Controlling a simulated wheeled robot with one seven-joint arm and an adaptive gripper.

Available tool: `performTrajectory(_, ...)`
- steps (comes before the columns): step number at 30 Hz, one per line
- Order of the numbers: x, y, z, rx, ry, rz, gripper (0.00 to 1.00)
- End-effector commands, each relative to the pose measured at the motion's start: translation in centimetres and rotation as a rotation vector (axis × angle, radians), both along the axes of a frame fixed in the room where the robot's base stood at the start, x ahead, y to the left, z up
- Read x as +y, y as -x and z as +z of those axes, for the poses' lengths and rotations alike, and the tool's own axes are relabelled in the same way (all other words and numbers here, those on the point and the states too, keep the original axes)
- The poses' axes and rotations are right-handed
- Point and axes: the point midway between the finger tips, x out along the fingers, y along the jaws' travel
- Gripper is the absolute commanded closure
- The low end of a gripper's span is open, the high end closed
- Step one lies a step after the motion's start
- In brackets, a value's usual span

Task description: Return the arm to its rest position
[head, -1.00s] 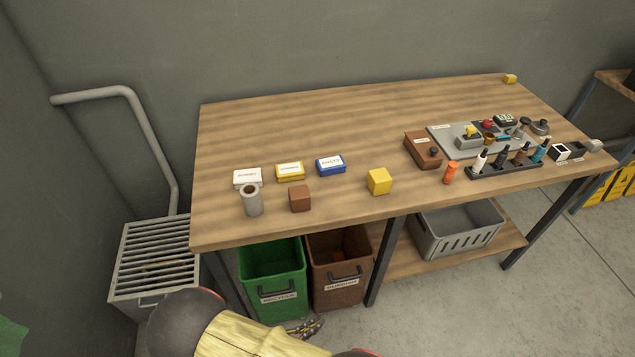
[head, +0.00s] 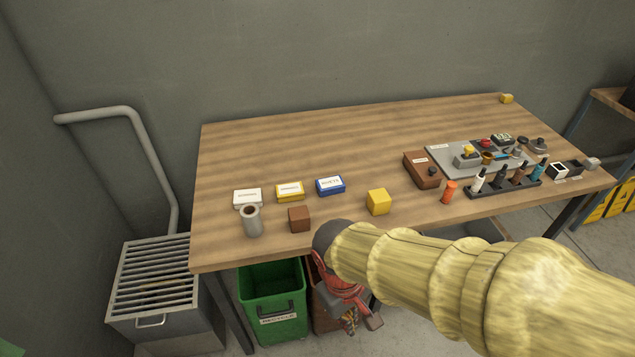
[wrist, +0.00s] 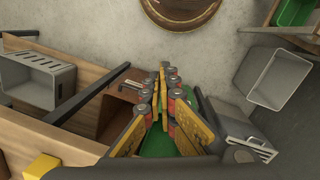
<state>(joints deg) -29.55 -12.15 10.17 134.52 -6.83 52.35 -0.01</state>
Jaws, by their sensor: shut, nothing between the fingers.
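My yellow-sleeved arm (head: 430,262) reaches in from the lower right of the head view to the table's front edge. My gripper (head: 350,322) hangs below its dark and red wrist, in front of the table and partly over the brown bin. In the wrist view my gripper (wrist: 163,72) shows its yellow and red-grey fingers close together, with nothing held. It is shut and empty, apart from the table objects.
The wooden table (head: 290,150) carries a yellow cube (head: 378,202), a brown cube (head: 299,219), a grey cylinder (head: 252,222) and small boxes. Below are a green bin (head: 272,302) and a brown bin (head: 322,315). A grated metal box (head: 155,280) stands left.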

Motion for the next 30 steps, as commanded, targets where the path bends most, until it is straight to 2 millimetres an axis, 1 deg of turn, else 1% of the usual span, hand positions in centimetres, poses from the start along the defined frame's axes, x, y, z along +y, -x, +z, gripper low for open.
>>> performTrajectory(1,-0.8,-0.1,1.7,-0.045,-0.047,-0.062,1.0)
performTrajectory(5,-2.7,0.0,5.3,-0.145,-0.146,-0.198,1.0)
performTrajectory(7,-4.0,0.2,7.2,-0.205,-0.188,-0.266,1.0)
performTrajectory(15,-9.8,0.3,14.8,-0.473,-0.264,-0.465,1.0)
performTrajectory(16,-10.4,0.4,15.4,-0.495,-0.266,-0.483,1.0)
performTrajectory(18,-11.4,0.6,16.1,-0.527,-0.265,-0.517,1.0)
performTrajectory(21,-12.2,0.6,16.3,-0.538,-0.258,-0.546,1.0)
performTrajectory(30,-12.5,0.6,16.3,-0.538,-0.256,-0.554,1.0)
